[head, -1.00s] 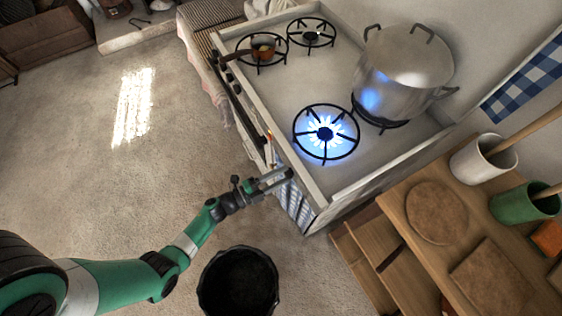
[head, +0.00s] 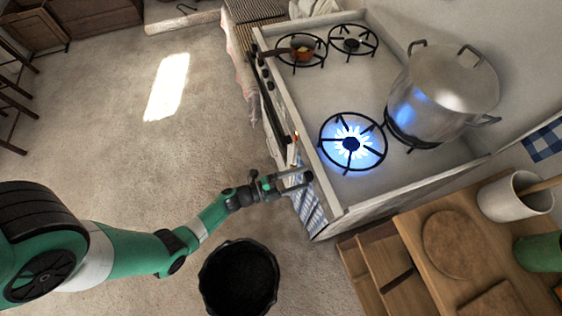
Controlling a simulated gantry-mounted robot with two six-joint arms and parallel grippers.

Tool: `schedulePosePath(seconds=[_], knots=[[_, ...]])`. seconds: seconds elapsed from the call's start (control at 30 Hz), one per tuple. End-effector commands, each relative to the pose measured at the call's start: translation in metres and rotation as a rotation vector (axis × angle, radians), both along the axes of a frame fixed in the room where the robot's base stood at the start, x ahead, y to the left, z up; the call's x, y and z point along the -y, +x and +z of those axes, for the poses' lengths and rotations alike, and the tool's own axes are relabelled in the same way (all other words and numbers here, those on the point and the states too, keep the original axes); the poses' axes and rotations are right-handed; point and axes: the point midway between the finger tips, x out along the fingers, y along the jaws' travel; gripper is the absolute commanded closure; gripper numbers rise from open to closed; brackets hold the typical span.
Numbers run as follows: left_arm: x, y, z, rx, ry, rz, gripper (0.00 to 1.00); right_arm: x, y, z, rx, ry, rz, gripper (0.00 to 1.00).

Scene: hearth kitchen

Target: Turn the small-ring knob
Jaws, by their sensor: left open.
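The white stove (head: 330,205) stands right of centre with its front facing left. Small dark knobs (head: 266,73) line the upper part of its front; which one is the small-ring knob I cannot tell. A small orange-red spot (head: 296,137) shows on the front edge near the lit ring (head: 351,143), which burns with a blue flame. My left gripper (head: 297,182) is open and empty at the near end of the stove front, close to the striped cloth (head: 307,205). Whether it touches the front is unclear. My right gripper is not in view.
A big steel pot (head: 440,95) stands on the rear near ring. A small copper pan (head: 303,48) sits on a far ring. A black bucket (head: 238,280) stands on the floor below my left arm. A wooden counter (head: 410,265) adjoins the stove. Floor to the left is open.

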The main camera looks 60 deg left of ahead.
Motion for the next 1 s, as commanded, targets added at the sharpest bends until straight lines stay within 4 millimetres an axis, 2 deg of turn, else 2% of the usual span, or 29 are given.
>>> schedulePosePath(seconds=[0.17, 0.3, 0.5, 0.7, 1.0], knots=[[-0.006, -0.022, 0.002, -0.003, -0.002, 0.005, 0.22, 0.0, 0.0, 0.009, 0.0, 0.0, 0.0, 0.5], [-0.012, -0.056, 0.003, -0.002, -0.003, 0.01, 0.22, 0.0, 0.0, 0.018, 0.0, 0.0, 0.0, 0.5], [-0.02, -0.094, 0.001, -0.001, -0.001, 0.009, 0.22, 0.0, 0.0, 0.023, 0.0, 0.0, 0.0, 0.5], [-0.021, -0.111, 0.001, 0.0, -0.001, 0.004, 0.22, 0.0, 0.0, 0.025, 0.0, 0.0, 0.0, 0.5], [-0.021, -0.113, 0.0, 0.0, -0.001, -0.001, 0.22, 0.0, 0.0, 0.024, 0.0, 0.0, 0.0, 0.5]])
